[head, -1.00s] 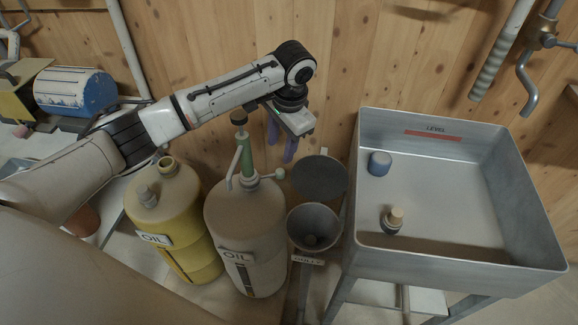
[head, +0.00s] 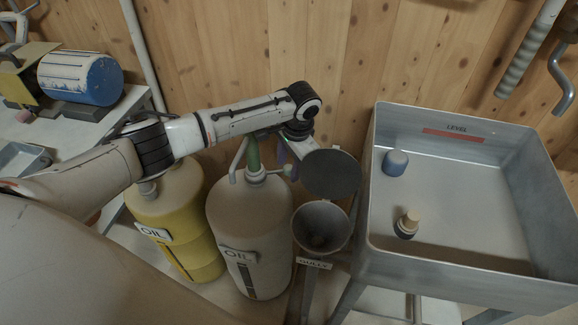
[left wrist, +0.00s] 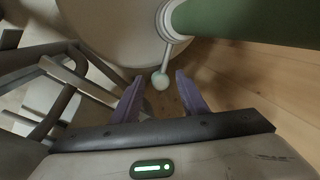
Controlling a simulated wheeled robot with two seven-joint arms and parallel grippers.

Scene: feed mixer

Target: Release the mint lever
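The mint lever is a thin metal rod with a pale mint ball (left wrist: 160,80) at its end, on the green pump column (left wrist: 250,18) of the white oil drum. In the head view the green column (head: 253,152) stands on the drum (head: 250,230), partly behind my left arm. My left gripper (left wrist: 158,78) has purple fingers that stand apart. In the left wrist view the mint ball lies between the fingertips, with a gap on each side. In the head view my left gripper (head: 287,158) is partly hidden. My right gripper is not in view.
A dark round lid (head: 332,174) and a grey funnel (head: 322,226) stand just right of the drum. A metal basin (head: 480,262) holding a blue cap and a small bottle is farther right. A yellow oil drum (head: 185,235) is left. A wooden wall (head: 230,50) is behind.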

